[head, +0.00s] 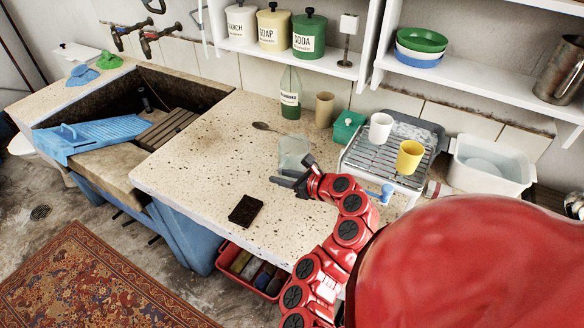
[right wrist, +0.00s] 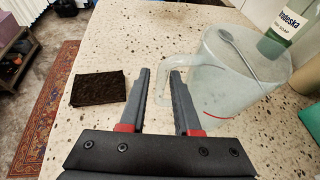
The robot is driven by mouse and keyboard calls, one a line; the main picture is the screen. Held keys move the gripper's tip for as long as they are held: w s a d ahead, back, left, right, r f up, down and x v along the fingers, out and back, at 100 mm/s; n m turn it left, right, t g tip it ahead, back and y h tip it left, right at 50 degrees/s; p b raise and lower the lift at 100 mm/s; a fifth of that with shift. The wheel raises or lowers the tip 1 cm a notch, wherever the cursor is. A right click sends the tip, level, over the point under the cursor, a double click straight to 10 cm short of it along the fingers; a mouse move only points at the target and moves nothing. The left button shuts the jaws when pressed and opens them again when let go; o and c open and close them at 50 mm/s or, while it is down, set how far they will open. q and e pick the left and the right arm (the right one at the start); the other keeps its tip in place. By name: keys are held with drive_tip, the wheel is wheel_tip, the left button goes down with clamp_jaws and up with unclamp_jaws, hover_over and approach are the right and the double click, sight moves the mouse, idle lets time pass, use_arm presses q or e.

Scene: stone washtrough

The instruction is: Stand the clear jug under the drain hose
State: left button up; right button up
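The clear jug (head: 293,153) stands upright on the speckled counter. In the right wrist view the jug (right wrist: 235,85) shows a red mark low on its side, and its handle points towards my fingers. My right gripper (head: 283,182) is just in front of the jug. In the right wrist view the gripper (right wrist: 160,85) is open, with the handle reaching in at the gap between its fingertips; contact cannot be told. A small blue fitting (head: 386,193) shows at the front of the drying rack; I cannot tell whether it is the drain hose. My left gripper is out of view.
A dark pad (head: 245,211) lies left of my right gripper. A spoon (head: 265,127), a soap bottle (head: 290,95) and a tan cup (head: 324,109) are behind the jug. The wire rack (head: 374,162) holds white and yellow cups. A white basin (head: 490,168) is farther right.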

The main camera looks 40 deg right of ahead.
drive_tip(key=x, duration=0.4)
drive_tip(key=shift+p, duration=0.3)
clamp_jaws()
idle(1.1)
